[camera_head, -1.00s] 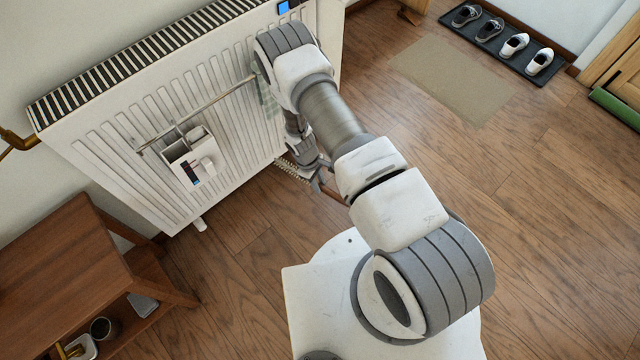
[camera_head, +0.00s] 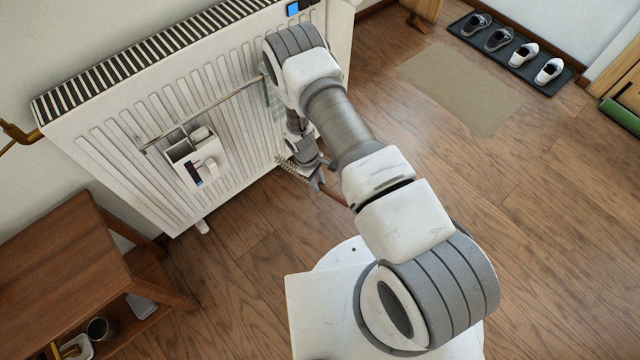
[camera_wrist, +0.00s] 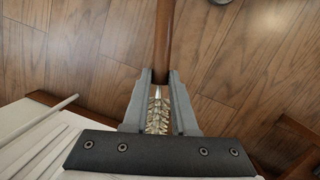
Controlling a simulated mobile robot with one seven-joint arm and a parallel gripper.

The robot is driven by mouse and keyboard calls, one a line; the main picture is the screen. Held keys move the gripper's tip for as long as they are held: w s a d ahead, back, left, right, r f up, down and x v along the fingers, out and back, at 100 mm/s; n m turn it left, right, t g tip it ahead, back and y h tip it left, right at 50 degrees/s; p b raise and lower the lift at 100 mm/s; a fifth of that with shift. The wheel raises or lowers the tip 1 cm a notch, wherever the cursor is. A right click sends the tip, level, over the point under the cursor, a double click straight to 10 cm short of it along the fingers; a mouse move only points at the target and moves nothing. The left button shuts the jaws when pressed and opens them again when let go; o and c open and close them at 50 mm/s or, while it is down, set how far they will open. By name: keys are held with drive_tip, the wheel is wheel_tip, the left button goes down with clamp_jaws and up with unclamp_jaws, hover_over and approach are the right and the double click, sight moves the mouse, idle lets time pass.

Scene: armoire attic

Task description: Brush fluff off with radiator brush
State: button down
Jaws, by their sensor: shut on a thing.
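The radiator brush has a wooden handle and pale bristles. In the head view its bristles (camera_head: 291,171) show near the lower right edge of the white ribbed radiator (camera_head: 110,118). My gripper (camera_head: 316,174) is low beside that edge, partly hidden by my arm. In the wrist view my gripper (camera_wrist: 159,95) is shut on the brush (camera_wrist: 162,40), with the handle running up the picture and bristles between the fingers. The radiator (camera_wrist: 40,140) shows at the lower left there. I cannot tell whether the bristles touch it. No fluff can be made out.
A rail (camera_head: 215,104) on the radiator's front carries a white holder (camera_head: 197,160) and a light cloth. A wooden table (camera_head: 60,255) stands at the lower left. A beige mat (camera_head: 460,85) and a shoe tray (camera_head: 512,48) lie at the upper right. The floor between is clear.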

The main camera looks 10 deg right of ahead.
drive_tip(key=shift+w+a+b, duration=0.5)
drive_tip(key=shift+w+b, duration=0.15)
drive_tip(key=shift+w, duration=0.2)
drive_tip(key=shift+w+a, duration=0.6)
drive_tip(key=shift+w, duration=0.35)
drive_tip(key=shift+w+a, duration=0.35)
drive_tip(key=shift+w, duration=0.2)
drive_tip(key=shift+a, duration=0.1)
drive_tip(key=shift+s+a, duration=0.25)
drive_tip(key=shift+a, duration=0.2)
drive_tip(key=shift+s+a, duration=0.2)
drive_tip(key=shift+a, duration=0.65)
drive_tip(key=shift+s+a, duration=0.75)
drive_tip(key=shift+s, duration=0.05)
drive_tip(key=shift+a, duration=0.1)
